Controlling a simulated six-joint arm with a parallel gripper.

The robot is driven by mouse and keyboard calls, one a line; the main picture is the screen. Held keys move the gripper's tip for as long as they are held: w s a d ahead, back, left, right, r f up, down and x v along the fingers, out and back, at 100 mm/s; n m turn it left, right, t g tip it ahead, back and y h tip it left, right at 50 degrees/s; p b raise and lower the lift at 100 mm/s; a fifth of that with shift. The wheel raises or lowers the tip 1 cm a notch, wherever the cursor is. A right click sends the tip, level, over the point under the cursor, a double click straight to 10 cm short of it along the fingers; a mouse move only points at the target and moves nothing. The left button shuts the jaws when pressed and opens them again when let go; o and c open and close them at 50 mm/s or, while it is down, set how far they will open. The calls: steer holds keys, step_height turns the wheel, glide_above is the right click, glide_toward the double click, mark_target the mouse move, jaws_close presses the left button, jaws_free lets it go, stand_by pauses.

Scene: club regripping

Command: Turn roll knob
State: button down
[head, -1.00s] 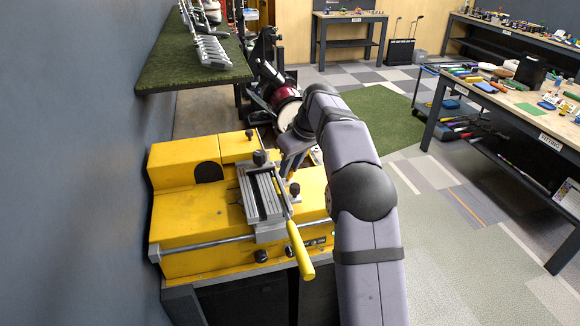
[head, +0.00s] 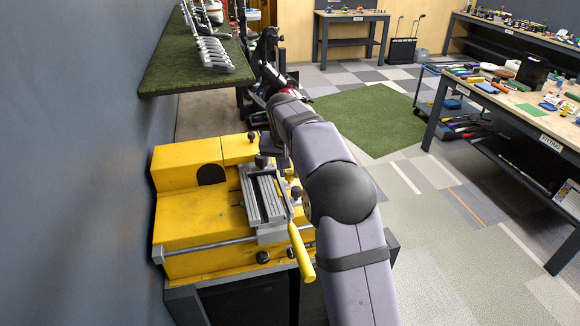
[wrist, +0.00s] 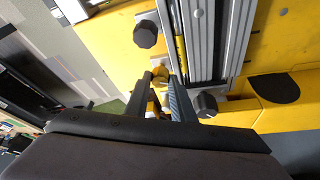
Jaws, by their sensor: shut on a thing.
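The yellow machine (head: 190,215) stands at left in the head view, with a grey railed clamp (head: 264,198) on top. A black knob (head: 261,161) stands at the clamp's far end, and another black knob (head: 296,191) is on its right side. In the wrist view, these seem to be the knob (wrist: 206,105) by the rail end and the knob (wrist: 145,35) left of the rails. My gripper (wrist: 162,80) is shut on a small part between its fingers, seemingly the roll knob, mostly hidden. In the head view my arm hides the fingers.
A long yellow handle (head: 300,252) sticks out from the clamp towards the front. A green shelf with club heads (head: 190,66) overhangs the machine at left. A workbench (head: 500,95) stands at right, with free floor between.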

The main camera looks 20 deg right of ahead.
steer(key=m+p, duration=0.1)
steer(key=m, duration=0.1)
steer(key=m+g+h+p, duration=0.1)
steer(key=m+p, duration=0.1)
steer(key=m+h+p, duration=0.1)
steer(key=m, duration=0.1)
steer(key=shift+w+a+r+g, duration=0.2)
steer(key=shift+a+r+g, duration=0.05)
steer(key=shift+g, duration=0.05)
steer(key=shift+w+f+m+g+h+p, duration=0.15)
steer(key=shift+m+g+p, duration=0.3)
steer(key=shift+m, duration=0.6)
steer(key=shift+s+f+m+g+h+p, duration=0.2)
steer(key=shift+m+p, duration=0.4)
steer(key=shift+m, duration=0.45)
steer(key=shift+r+m, duration=0.15)
steer(key=shift+m, duration=0.15)
steer(key=c, duration=1.5)
jaws_free()
steer(key=shift+a+r, duration=0.1)
steer(key=shift+r, duration=0.05)
